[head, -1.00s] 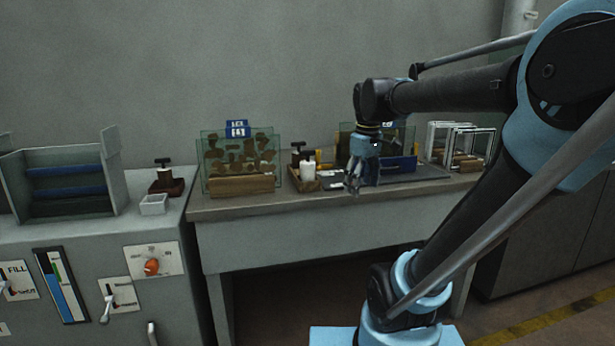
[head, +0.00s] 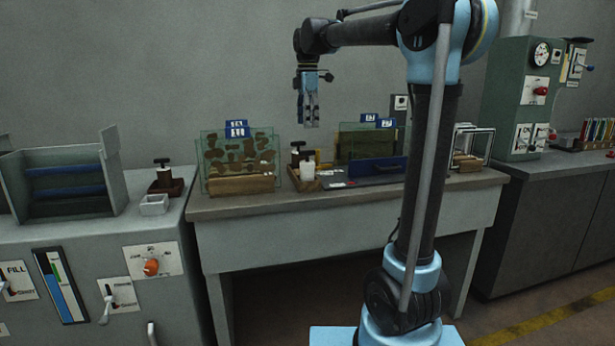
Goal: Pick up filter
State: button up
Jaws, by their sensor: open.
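My gripper (head: 311,122) hangs pointing down in front of the grey wall, above the middle of the grey table. It is open, with nothing visible between its fingers. I cannot tell for sure which thing is the filter. Glass-sided frames with brown patches (head: 240,155) stand upright on the table's left part, below and left of my gripper, with a blue label (head: 237,130) on top. A second dark glass-sided set (head: 367,143) stands right of my gripper. White-edged frames (head: 472,141) stand at the table's right end. My gripper is apart from all of them.
The grey table (head: 345,225) holds a small wooden tray (head: 303,183) with a white cup (head: 307,171), and a dark flat tray with a blue block (head: 377,170). A grey cabinet with a rack (head: 65,182) stands left. A green control panel (head: 528,95) stands right. The air around my gripper is clear.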

aim_at(307, 161)
notch_tip(307, 161, down, 17)
jog(key=shift+s, duration=0.1)
dwell(0.7)
jog(key=c, duration=1.2)
